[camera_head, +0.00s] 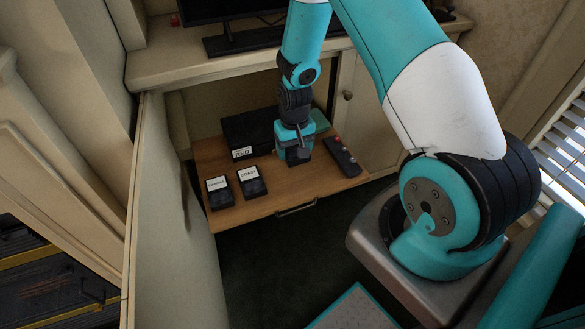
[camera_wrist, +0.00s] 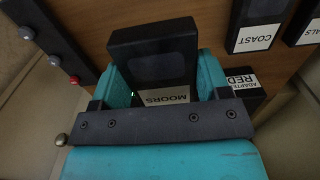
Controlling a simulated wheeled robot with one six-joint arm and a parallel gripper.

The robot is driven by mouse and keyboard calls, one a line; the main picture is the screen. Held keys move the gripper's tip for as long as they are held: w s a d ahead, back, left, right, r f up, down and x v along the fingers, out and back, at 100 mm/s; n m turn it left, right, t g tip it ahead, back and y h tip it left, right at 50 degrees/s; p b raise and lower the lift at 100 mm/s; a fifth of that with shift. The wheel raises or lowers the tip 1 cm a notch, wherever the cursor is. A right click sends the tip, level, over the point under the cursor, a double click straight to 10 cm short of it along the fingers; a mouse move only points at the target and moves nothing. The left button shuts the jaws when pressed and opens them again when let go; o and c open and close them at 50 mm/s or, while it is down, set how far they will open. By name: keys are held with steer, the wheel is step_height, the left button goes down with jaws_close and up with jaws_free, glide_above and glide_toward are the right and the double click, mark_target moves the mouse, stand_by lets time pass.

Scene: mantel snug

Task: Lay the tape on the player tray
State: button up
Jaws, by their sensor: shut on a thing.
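My gripper (camera_head: 294,150) points down over the wooden pull-out tray (camera_head: 262,207), near its middle. In the wrist view my gripper (camera_wrist: 165,90) is shut on a black tape (camera_wrist: 155,45) with a white label reading MOORS. The tape sits between the two teal fingers. Wood shows beyond it, but I cannot tell whether the tape touches the tray. Nothing in view is marked as the player; the pull-out wooden tray is the only likely player tray.
The COAST tape (camera_head: 251,183) and another labelled tape (camera_head: 220,192) lie at the front left. A dark remote (camera_head: 341,157) lies to the right. An open cabinet door (camera_head: 175,220) flanks the left.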

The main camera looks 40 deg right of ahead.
mark_target(294, 174)
step_height(294, 174, down, 8)
steer(key=shift+f, duration=0.1)
stand_by(0.4)
steer(key=o, duration=1)
steer(key=shift+f, duration=0.1)
steer(key=shift+c, duration=0.2)
